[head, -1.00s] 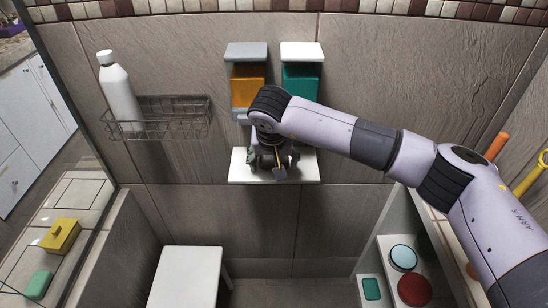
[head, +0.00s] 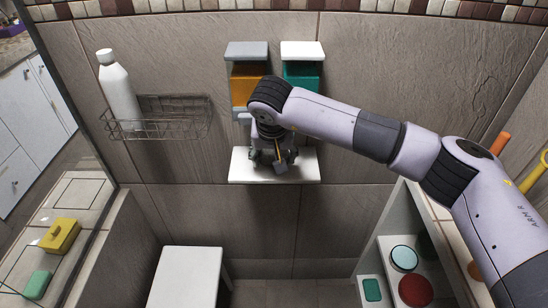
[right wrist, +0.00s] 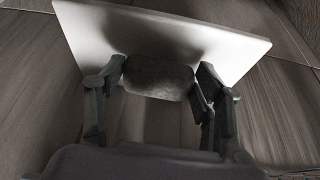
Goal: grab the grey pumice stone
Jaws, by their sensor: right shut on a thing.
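The grey pumice stone (right wrist: 158,79) shows in the right wrist view as a dark, rounded block between my fingers. My right gripper (right wrist: 161,74) is shut on it, with a finger at each side. Behind the stone is a white shelf (right wrist: 235,48). In the head view my right gripper (head: 270,163) is in front of the small white wall shelf (head: 305,168), below the dispensers. There the stone is mostly hidden by the gripper, and I cannot tell whether it touches the shelf. My left gripper is out of view.
An orange dispenser (head: 248,83) and a teal dispenser (head: 301,76) hang just above. A wire basket (head: 180,118) with a white bottle (head: 118,88) is at left. A white stool (head: 187,278) stands below. A niche at right holds a red round item (head: 414,290).

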